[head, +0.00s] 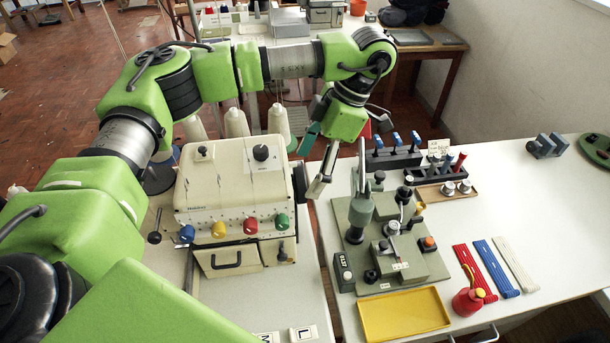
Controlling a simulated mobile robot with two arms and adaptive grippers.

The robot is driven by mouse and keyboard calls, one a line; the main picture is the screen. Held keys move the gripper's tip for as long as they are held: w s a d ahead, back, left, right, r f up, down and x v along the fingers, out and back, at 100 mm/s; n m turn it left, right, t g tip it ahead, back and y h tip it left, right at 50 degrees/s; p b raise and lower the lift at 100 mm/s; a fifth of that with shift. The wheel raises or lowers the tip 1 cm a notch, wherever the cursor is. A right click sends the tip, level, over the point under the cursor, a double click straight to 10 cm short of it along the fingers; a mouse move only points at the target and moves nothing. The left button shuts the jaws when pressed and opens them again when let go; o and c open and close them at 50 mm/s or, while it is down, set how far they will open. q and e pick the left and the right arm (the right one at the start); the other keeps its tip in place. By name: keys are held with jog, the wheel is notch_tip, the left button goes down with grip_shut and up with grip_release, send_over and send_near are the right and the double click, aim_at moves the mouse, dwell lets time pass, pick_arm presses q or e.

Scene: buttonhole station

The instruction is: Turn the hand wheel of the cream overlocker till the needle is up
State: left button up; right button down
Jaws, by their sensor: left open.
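The cream overlocker (225,186) stands on the white table left of the middle, with blue, red, yellow and green knobs along its front. Its dark hand wheel (299,181) is on the right side of the body, seen edge-on. My left gripper (309,170) comes down from behind on the right. It is open and empty, its fingers close to the wheel. I cannot tell whether a finger touches the wheel. The needle cannot be made out from here. My right gripper is not in view.
A grey-green base plate with a press (361,210) stands just right of the gripper. Thread cones (236,123) stand behind the overlocker. The table's far right is mostly clear.

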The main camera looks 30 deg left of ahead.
pick_arm(q)
jog(key=shift+p+x, duration=0.3)
jog(key=shift+x, duration=1.15)
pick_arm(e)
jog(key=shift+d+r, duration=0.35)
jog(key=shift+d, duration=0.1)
pick_arm(q)
jog(key=c, duration=1.1)
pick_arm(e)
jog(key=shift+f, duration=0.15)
